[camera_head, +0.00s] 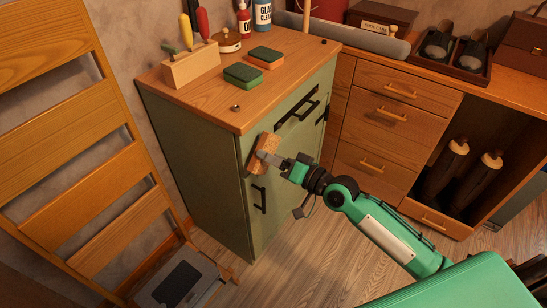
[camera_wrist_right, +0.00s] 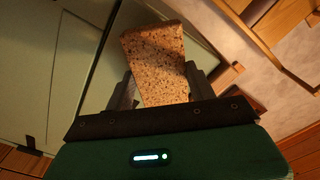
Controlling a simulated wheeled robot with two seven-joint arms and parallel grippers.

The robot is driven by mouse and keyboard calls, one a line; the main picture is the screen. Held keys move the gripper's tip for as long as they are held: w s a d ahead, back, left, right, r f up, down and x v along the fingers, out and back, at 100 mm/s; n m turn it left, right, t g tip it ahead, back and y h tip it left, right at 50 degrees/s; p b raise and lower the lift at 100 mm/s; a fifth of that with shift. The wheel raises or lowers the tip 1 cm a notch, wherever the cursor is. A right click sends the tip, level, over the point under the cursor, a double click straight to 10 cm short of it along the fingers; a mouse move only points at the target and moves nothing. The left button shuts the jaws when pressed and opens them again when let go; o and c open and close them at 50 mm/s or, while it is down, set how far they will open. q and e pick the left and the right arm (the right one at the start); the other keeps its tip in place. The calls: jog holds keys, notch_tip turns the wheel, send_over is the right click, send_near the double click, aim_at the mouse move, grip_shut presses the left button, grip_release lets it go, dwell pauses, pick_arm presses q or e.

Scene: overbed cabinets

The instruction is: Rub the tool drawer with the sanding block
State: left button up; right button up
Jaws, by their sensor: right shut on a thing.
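The sanding block (camera_head: 262,152) is a speckled brown cork-like block. It also shows large in the right wrist view (camera_wrist_right: 155,58). My right gripper (camera_head: 270,157) is shut on it, one finger on either side in the wrist view. The block is at the upper left of the green cabinet's front. The tool drawer appears to be the green drawer (camera_head: 311,93) with a black bar handle (camera_head: 297,112), at the top of this front. The block is left of and below that handle; I cannot tell whether it touches the front. My left gripper is not in view.
The green cabinet's wooden top (camera_head: 219,101) carries a wooden tool holder (camera_head: 191,65), two sponges (camera_head: 243,75) and bottles. A black door handle (camera_head: 259,199) is below the block. A slatted wooden frame (camera_head: 85,125) stands left, a step stool (camera_head: 178,283) below it. Wooden drawers (camera_head: 375,137) are right.

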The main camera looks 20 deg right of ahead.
aim_at(274, 150)
jog(key=shift+x, duration=1)
jog(key=w+d+b, duration=0.2)
jog(key=shift+d+f, duration=0.2)
jog(key=shift+d, duration=0.2)
jog(key=shift+w+d+r+b, duration=0.1)
jog(key=shift+d+r+b, duration=0.1)
jog(key=shift+b, duration=0.25)
jog(key=shift+w+r, duration=0.1)
jog(key=shift+s+a+p, duration=0.5)
jog(key=shift+a+p, duration=0.15)
jog(key=shift+p, duration=0.55)
jog(key=shift+s+a+p, duration=0.5)
jog(key=shift+a+p, duration=0.1)
jog(key=shift+p, duration=0.05)
jog(key=shift+s+a, duration=0.25)
jog(key=shift+a, duration=0.1)
